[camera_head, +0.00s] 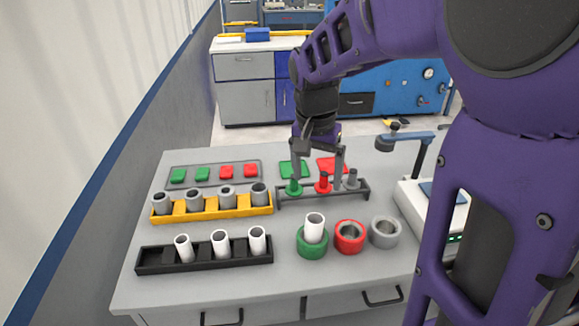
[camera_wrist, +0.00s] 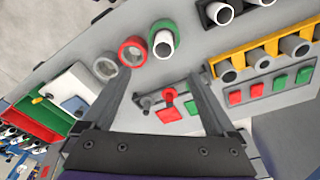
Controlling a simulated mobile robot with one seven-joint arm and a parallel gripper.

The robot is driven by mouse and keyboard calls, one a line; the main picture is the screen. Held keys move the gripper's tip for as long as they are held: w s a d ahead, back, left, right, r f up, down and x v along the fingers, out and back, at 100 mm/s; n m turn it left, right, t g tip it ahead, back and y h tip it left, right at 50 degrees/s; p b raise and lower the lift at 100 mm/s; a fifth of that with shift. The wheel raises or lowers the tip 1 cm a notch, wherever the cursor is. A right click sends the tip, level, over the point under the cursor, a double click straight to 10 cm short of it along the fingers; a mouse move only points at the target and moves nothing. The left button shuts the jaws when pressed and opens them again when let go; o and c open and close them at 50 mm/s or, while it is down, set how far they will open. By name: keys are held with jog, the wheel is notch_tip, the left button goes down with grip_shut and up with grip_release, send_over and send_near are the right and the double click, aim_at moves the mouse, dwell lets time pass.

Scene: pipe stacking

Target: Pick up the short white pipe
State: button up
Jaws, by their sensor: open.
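White pipes stand upright in a black rack (camera_head: 165,262) at the table's front left: a left one (camera_head: 184,248), a middle one (camera_head: 221,243) and a right one (camera_head: 257,241). Another white pipe (camera_head: 314,228) stands in a green ring (camera_head: 312,248); it also shows in the wrist view (camera_wrist: 163,45). I cannot tell which is the short one. My gripper (camera_head: 318,172) is open and empty, pointing down over the small grey rack behind the rings. In the wrist view its fingers (camera_wrist: 162,82) are spread apart, touching no white pipe.
A yellow rack (camera_head: 180,208) holds several grey pipes. A red ring (camera_head: 349,238) and a grey ring (camera_head: 384,232) stand right of the green one. The small grey rack (camera_head: 308,199) holds green, red and grey pegs. A white device (camera_head: 422,212) stands at right. The table's front strip is clear.

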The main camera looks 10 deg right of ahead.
jog(key=b, duration=0.2)
send_over(314, 219)
jog(key=f, duration=1.1)
jog(key=shift+s+a, duration=0.2)
jog(key=shift+s, duration=0.15)
jog(key=shift+w+d+f, duration=0.1)
jog(key=shift+w+f, duration=0.05)
jog(key=shift+f, duration=0.85)
jog(key=shift+w+d+f, duration=0.1)
jog(key=shift+f, duration=0.85)
jog(key=shift+w+d+f, duration=0.1)
jog(key=shift+w+f, duration=0.05)
jog(key=shift+f, duration=0.85)
jog(key=shift+c, duration=0.2)
grip_shut()
